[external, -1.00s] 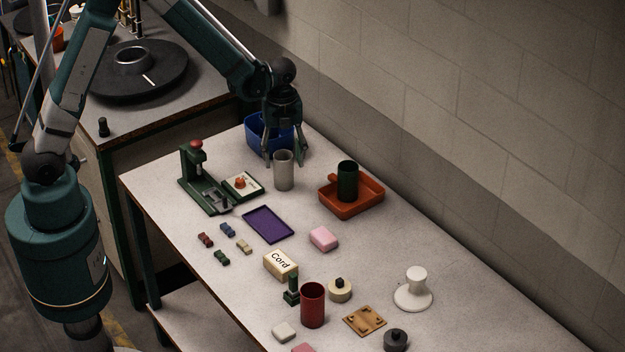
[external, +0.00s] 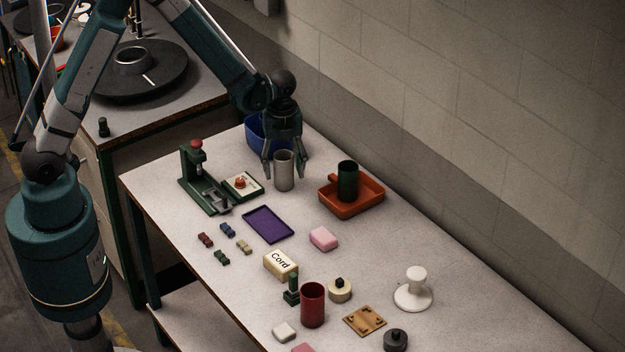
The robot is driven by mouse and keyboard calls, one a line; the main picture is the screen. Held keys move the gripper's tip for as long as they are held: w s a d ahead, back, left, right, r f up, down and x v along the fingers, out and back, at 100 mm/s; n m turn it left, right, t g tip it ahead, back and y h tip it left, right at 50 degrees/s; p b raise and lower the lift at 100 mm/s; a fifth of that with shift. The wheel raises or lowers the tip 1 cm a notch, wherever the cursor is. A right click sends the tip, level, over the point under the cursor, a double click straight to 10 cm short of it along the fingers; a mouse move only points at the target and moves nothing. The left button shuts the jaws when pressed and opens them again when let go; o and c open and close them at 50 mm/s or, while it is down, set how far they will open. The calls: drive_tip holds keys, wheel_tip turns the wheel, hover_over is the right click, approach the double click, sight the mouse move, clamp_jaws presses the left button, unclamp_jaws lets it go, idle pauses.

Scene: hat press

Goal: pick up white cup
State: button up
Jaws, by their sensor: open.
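The white cup (external: 284,172) looks grey-white in this light and stands upright on the table near its far end, between the green press and the orange tray. My gripper (external: 284,178) is open and points down at the cup. One finger shows on each side of the cup, left and right. I cannot tell whether the fingers touch the cup. The cup's front and rim are visible.
A blue bin (external: 258,135) stands close behind my gripper. The green press (external: 204,182) is left of the cup. An orange tray (external: 366,203) with a dark green cup (external: 347,181) is to the right. A purple tray (external: 268,224) lies in front.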

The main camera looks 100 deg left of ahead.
drive_tip(key=shift+f, duration=0.75)
drive_tip(key=c, duration=1)
